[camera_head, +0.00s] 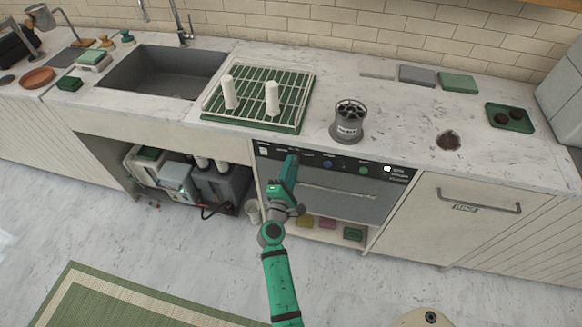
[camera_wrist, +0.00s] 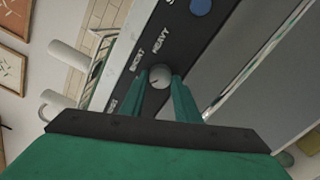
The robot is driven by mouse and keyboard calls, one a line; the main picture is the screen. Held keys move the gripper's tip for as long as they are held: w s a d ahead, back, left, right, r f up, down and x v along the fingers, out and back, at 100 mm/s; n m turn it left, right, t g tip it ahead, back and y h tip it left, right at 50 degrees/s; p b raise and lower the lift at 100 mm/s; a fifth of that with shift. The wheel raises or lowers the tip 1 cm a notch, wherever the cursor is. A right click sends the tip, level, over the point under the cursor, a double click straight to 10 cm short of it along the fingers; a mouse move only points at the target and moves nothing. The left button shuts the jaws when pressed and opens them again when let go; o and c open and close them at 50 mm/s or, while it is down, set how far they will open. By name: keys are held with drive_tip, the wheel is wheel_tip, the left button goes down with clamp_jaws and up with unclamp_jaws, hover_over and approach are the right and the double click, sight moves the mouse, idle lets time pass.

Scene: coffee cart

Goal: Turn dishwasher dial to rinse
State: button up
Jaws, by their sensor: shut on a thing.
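The dishwasher (camera_head: 340,190) is built in under the counter, with a dark control panel (camera_head: 380,172) along its top. In the wrist view a round pale dial (camera_wrist: 160,76) sits on that panel, with "HEAVY" and another partly readable word printed beside it. A further word by the left finger is partly hidden. My gripper (camera_wrist: 163,88) is shut on the dial, one green finger on each side. In the head view my gripper (camera_head: 291,160) reaches the panel's left part and hides the dial.
A blue button (camera_wrist: 201,6) is on the panel near the dial. A drying rack (camera_head: 260,95) and a grey cup-like holder (camera_head: 348,122) stand on the counter above. Left of the dishwasher is an open bay with grey containers (camera_head: 215,185). The floor in front is mostly clear.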

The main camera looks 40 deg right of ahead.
drive_tip(key=shift+f+n, duration=0.1)
drive_tip(key=shift+n, duration=0.3)
drive_tip(key=o, duration=1)
drive_tip(key=shift+o, duration=0.2)
drive_tip(key=v, duration=1.1)
